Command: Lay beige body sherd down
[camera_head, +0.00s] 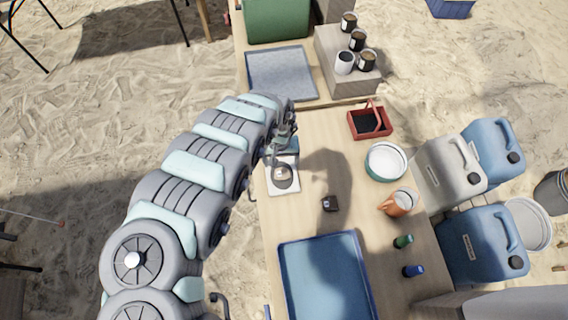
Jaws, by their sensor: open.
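A small beige piece (281,173), which looks like the beige body sherd, lies on the round grey plate of a white scale-like device (290,187) on the wooden table (300,222). My gripper (278,153) is open, just behind the piece at the table's left side. My arm reaches in from the lower left. The fingertips are small and partly hidden, so I cannot tell whether they touch the piece.
A blue tray (289,283) lies in front and a grey tray (281,72) behind. A small dark block (330,203) sits mid-table.

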